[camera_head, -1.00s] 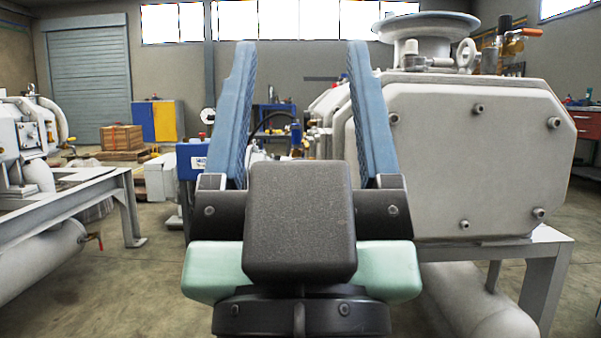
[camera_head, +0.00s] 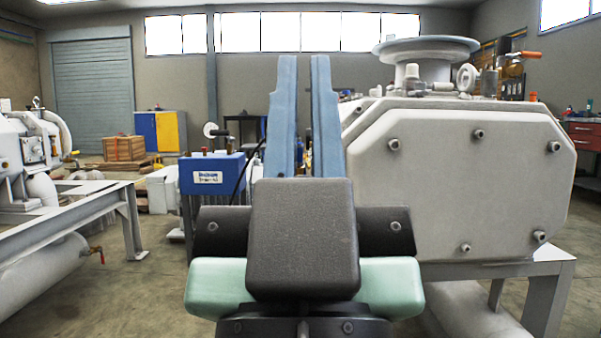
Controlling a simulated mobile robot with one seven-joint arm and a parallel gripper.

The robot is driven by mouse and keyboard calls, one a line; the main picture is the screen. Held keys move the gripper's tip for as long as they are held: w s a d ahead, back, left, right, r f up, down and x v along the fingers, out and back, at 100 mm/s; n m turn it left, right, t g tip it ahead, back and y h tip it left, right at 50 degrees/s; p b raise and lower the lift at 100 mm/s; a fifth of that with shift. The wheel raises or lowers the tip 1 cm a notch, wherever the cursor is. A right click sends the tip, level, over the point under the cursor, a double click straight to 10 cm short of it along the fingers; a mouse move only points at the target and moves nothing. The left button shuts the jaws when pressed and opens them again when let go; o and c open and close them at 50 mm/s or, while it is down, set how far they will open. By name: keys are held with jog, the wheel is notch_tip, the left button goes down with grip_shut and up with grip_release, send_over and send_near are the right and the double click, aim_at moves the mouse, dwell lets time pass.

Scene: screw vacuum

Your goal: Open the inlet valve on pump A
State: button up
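My gripper (camera_head: 304,58) is in the middle of the view, pointing away from the camera, with its two blue fingers upright in the picture. The fingers stand close together with a narrow gap, and I see nothing held between them. A large grey pump (camera_head: 470,180) stands to the right, partly behind my gripper. I cannot read a label that marks it as pump A. I cannot tell which valve is the inlet.
A blue box (camera_head: 212,176) with a white label stands left of my gripper. Another grey pump (camera_head: 25,150) on a metal frame (camera_head: 85,207) is at the left edge. The pump at right rests on a metal stand (camera_head: 550,268). Open floor lies between the left frame and the blue box.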

notch_tip(320, 180, up, 30)
jog(key=p, duration=2.8)
grip_shut()
jog(key=shift+f, duration=0.15)
jog(key=shift+w, duration=0.1)
